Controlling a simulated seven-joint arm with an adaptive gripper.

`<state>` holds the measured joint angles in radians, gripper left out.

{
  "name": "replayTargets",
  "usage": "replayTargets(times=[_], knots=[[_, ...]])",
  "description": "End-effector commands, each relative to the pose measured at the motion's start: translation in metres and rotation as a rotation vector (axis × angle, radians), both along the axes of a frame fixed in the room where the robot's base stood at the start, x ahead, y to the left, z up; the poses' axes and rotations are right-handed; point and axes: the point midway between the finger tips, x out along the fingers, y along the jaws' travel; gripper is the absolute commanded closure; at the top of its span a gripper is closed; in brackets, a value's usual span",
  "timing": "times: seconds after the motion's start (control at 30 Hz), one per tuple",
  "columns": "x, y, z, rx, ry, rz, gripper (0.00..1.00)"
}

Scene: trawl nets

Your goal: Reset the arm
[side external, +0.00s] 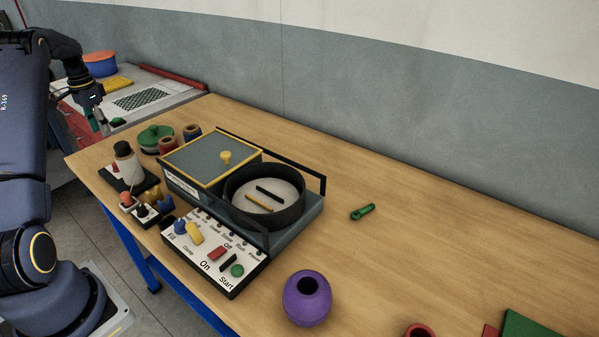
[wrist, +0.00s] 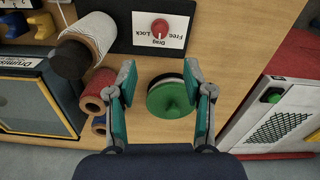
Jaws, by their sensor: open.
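My gripper (side external: 101,125) is at the left in the side view, above the table's far left end and apart from the things on it. In the wrist view my gripper (wrist: 162,82) is open, its two teal fingers spread with nothing held between them. A green round knobbed piece (wrist: 171,97) appears between and below the fingers in that view; it also stands on the table in the side view (side external: 155,136). I cannot tell the exact height of my gripper above the table.
A machine with a black round pan (side external: 264,202) and a control panel (side external: 215,249) stands mid-table. Spools (wrist: 99,92) and a drag-lock plate (wrist: 161,28) are near my gripper. A purple pot (side external: 307,298) and green piece (side external: 362,212) lie right. The table's back right is clear.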

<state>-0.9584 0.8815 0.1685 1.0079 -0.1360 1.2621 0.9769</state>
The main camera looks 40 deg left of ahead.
Motion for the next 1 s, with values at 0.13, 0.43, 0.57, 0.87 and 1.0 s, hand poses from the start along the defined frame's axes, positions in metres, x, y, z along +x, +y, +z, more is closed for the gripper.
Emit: replayTargets(times=[0.13, 0.43, 0.57, 0.87, 1.0], knots=[[0.0, 0.0, 0.0, 0.0, 0.0, 0.0, 0.48], [0.054, -0.03, 0.056, 0.074, -0.065, -0.108, 0.48], [0.096, -0.096, 0.128, 0.128, -0.145, -0.239, 0.48], [0.093, -0.311, 0.241, 0.176, -0.349, -0.449, 0.48], [0.045, -0.396, 0.25, 0.16, -0.438, -0.485, 0.48]])
